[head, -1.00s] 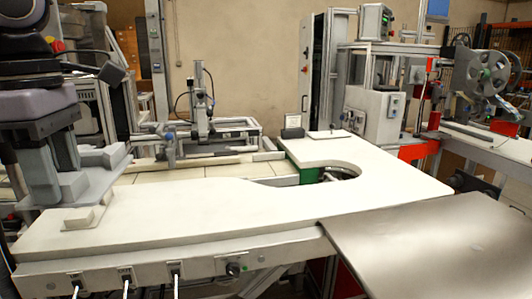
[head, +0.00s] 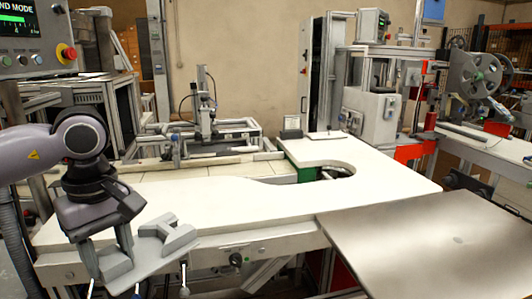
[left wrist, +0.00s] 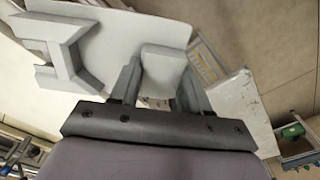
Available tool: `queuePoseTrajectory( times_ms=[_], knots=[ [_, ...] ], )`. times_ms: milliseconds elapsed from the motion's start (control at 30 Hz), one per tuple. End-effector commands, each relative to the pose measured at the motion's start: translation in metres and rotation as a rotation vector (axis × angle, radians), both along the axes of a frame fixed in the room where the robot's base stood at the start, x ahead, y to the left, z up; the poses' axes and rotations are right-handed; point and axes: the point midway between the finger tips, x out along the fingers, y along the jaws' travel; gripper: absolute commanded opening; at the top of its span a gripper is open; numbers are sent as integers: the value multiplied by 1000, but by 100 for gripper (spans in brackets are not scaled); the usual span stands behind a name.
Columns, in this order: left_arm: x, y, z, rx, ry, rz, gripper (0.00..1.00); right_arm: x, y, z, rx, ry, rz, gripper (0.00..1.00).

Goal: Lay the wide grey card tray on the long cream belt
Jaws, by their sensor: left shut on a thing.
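The wide grey card tray (head: 152,263) is in my left gripper (head: 106,248), at the lower left of the head view. It is a flat grey plate with raised grey blocks on top. In the left wrist view, the tray (left wrist: 118,38) lies beyond the fingers, and my left gripper (left wrist: 160,85) is shut on its raised block. The tray appears in front of the white counter's near edge, seemingly held in the air. The long cream belt (head: 208,171) appears to be the sectioned strip behind the counter, apart from the tray. My right gripper is out of view.
The white counter (head: 230,205) with a round cut-out lies between the tray and the strip; its top looks mostly clear. A metal-topped table (head: 430,240) stands at the lower right. A control panel (head: 35,40) with a red button is at the upper left.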

Motion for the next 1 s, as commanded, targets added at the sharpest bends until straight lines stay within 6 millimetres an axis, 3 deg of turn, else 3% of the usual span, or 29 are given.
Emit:
queuePoseTrajectory(
  times_ms=[200, 433, 667, 1000],
  knots=[
    [-8, -11, -57, -7, 18, -408, 10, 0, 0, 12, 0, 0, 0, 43],
    [-20, -22, -100, -26, 20, -759, 10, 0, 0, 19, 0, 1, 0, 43],
    [-28, -28, -117, -37, 16, -910, 10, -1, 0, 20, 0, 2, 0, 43],
    [-27, -28, -117, -35, 14, -920, 10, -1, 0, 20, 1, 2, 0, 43]
  ],
)
